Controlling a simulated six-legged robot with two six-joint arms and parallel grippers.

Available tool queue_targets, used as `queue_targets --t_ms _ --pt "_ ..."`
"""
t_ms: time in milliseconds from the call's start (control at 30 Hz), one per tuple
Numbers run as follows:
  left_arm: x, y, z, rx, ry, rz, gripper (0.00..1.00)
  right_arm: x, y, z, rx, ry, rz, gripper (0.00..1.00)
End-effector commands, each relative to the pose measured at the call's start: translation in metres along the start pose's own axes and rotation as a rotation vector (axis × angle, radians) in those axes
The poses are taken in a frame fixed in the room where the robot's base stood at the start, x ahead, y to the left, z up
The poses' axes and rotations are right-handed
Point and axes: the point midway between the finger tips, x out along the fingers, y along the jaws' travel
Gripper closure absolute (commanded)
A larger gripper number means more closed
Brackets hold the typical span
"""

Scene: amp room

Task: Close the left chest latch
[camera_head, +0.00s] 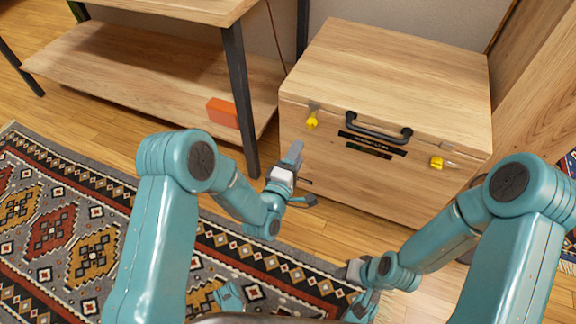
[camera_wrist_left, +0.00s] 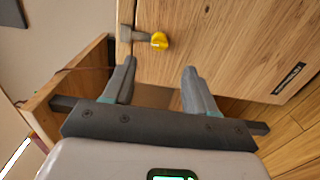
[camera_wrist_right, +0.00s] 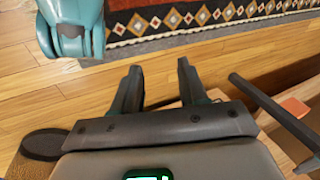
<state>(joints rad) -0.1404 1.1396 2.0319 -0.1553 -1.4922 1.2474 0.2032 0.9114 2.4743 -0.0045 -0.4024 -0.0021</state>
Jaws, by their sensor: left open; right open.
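The wooden chest (camera_head: 370,180) stands on the floor with its lid down. Its left latch, a yellow tab (camera_head: 312,121) below a grey metal piece, is on the front at the lid seam. It also shows in the left wrist view as the yellow latch tab (camera_wrist_left: 159,41). I cannot tell how it is fastened. My left gripper (camera_head: 301,175) is open and empty, below the left latch in the head view. In its wrist view the latch lies just beyond the fingertips (camera_wrist_left: 160,68), not between them. My right gripper (camera_wrist_right: 159,68) is open and empty, pointing toward floor and rug.
The chest has a dark handle (camera_head: 375,133) and a yellow right latch (camera_head: 437,162). A wooden shelf unit (camera_head: 150,80) with a dark leg stands left of the chest, with an orange box (camera_head: 222,112) on it. A patterned rug (camera_head: 70,220) covers the floor at left.

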Motion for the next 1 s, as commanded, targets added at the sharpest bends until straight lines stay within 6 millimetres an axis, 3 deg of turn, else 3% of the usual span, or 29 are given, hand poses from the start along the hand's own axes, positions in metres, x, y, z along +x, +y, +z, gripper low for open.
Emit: queue_targets --t_ms 100,300,1000 --pt "-0.028 0.002 0.0 -0.002 0.001 -0.005 0.43 -0.011 -0.004 0.005 0.005 -0.019 0.001 0.57" --pt "-0.055 0.0 0.0 -0.001 0.0 -0.004 0.43 -0.016 -0.005 0.01 0.009 -0.036 0.002 0.57" --pt "-0.061 -0.002 -0.006 -0.002 0.012 -0.003 0.43 -0.016 -0.005 0.011 0.009 -0.04 0.002 0.57"
